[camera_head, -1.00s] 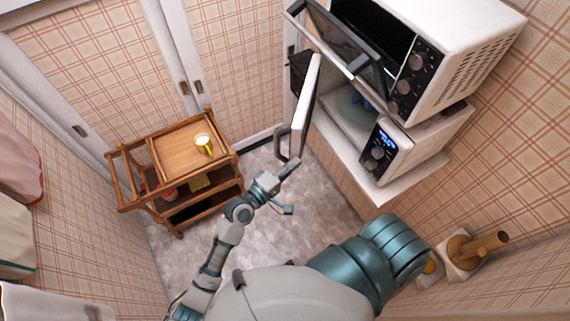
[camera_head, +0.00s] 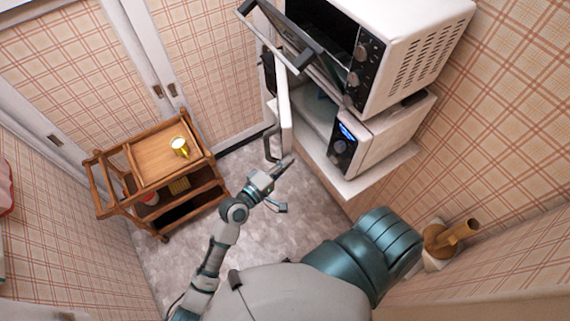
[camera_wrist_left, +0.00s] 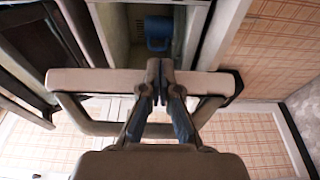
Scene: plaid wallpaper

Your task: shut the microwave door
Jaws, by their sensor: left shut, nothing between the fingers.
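The white microwave (camera_head: 388,132) sits on a shelf below a larger oven. Its door (camera_head: 285,112) stands open, seen nearly edge-on in the head view, with a grey handle (camera_head: 269,147) on its outer face. My left gripper (camera_head: 286,162) is shut and empty at the door's near edge, close beside the handle. In the left wrist view its closed fingertips (camera_wrist_left: 160,68) overlap the door edge (camera_wrist_left: 95,80); I cannot tell if they touch. A blue item (camera_wrist_left: 158,30), probably a mug, shows in the cavity beyond. My right gripper is out of view.
The upper oven (camera_head: 425,45) has its own door (camera_head: 285,40) hanging open above the microwave door. Grey floor (camera_head: 300,225) is clear between the trolley and shelf (camera_head: 372,175).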

